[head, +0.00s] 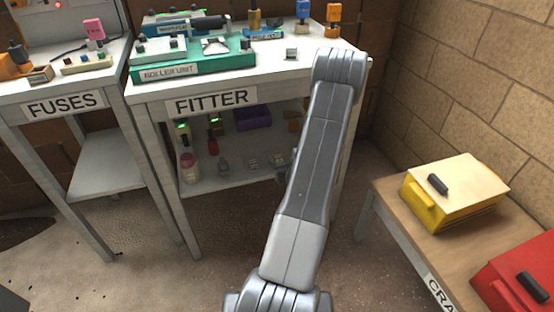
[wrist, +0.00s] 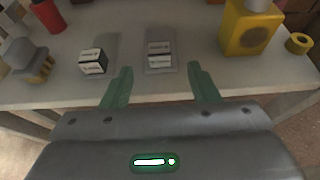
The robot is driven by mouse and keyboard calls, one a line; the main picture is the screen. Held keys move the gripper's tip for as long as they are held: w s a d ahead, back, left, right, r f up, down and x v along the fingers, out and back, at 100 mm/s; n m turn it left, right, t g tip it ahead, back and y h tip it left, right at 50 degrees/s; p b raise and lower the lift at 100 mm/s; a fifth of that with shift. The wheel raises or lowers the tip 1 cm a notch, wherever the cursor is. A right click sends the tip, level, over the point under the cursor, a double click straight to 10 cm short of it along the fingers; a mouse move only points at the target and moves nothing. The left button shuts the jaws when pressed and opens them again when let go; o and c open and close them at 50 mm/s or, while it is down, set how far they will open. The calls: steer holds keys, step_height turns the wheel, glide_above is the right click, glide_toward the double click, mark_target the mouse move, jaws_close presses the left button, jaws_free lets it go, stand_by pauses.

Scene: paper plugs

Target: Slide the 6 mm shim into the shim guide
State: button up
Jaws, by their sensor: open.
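My gripper (wrist: 158,68) is open and empty in the wrist view, its two green fingers pointing at the shelf. Just beyond the fingertips, a small block with white labels (wrist: 159,55) sits on a grey plate, roughly in line with the gap. A second small labelled block (wrist: 93,61), dark with a white face, sits left of the left finger. The labels are too small to read, so I cannot tell which piece is the 6 mm shim. I cannot make out the shim guide for certain. In the head view my arm hides most of the gripper.
In the wrist view, a grey plug-like piece (wrist: 30,62) stands at the left and a yellow block (wrist: 247,30) at the right, beside a yellow ring (wrist: 299,43). The FITTER table's top (head: 280,70) is above this lower shelf (head: 222,180).

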mark_target(279, 160)
steer(key=shift+f+b+x, duration=0.15)
steer(key=shift+b+x, duration=0.2)
steer(key=shift+x, duration=1.15)
steer(key=shift+f+b+x, duration=0.15)
steer(key=shift+b+x, duration=0.15)
steer(key=shift+x, duration=1.15)
steer(key=shift+s, duration=0.2)
steer(key=c, duration=1.1)
